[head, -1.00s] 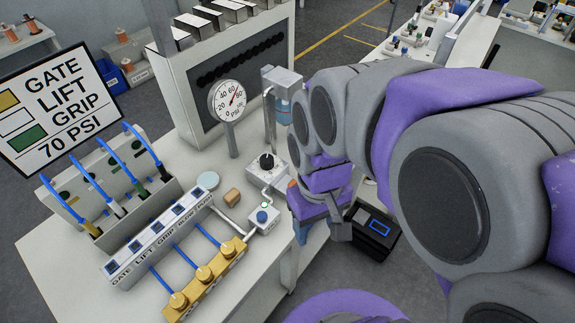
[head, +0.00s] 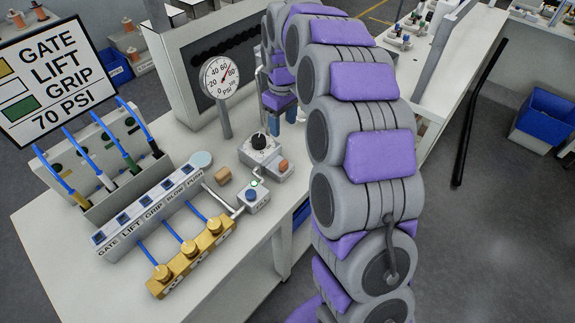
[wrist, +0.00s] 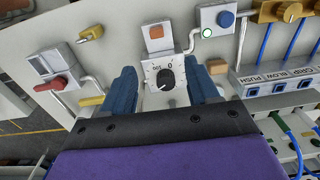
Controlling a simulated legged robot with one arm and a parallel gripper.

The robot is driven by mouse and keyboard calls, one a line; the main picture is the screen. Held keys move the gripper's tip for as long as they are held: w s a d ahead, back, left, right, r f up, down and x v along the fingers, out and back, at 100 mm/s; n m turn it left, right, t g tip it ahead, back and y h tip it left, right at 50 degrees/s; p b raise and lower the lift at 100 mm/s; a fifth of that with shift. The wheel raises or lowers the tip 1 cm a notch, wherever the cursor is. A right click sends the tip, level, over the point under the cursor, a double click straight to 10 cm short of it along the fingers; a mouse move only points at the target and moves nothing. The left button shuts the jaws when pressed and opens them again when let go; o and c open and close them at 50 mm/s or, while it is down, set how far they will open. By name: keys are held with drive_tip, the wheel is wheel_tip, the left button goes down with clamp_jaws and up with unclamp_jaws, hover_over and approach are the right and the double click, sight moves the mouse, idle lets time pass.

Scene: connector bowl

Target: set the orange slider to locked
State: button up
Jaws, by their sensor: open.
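The orange piece (head: 283,165), which looks like the slider, sits on a small pale box beside the black dial (head: 259,141). In the wrist view the orange slider (wrist: 155,32) is at top centre, just beyond the dial (wrist: 165,79). Its lock marking is too small to read. My gripper (wrist: 160,68) is open and empty, its two blue fingers either side of the dial's box in the wrist view. Whether they touch it I cannot tell.
A blue button box (head: 254,195) and wooden block (head: 222,174) stand beside the dial. A gauge (head: 219,77) rises behind. In the wrist view, a red lever (wrist: 50,84) and yellow handle (wrist: 90,33) are at left. The brass valves (head: 190,248) line the table front.

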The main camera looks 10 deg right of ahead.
sight(283, 162)
drive_tip(key=f+b, duration=0.1)
drive_tip(key=f, duration=0.4)
drive_tip(key=f+b, duration=0.1)
drive_tip(key=f, duration=0.5)
drive_tip(key=w+f+b, duration=0.1)
drive_tip(key=f+b, duration=0.1)
drive_tip(key=f, duration=0.4)
drive_tip(key=shift+d+f, duration=0.1)
drive_tip(key=shift+f, duration=0.6)
drive_tip(key=shift+c, duration=0.3)
clamp_jaws()
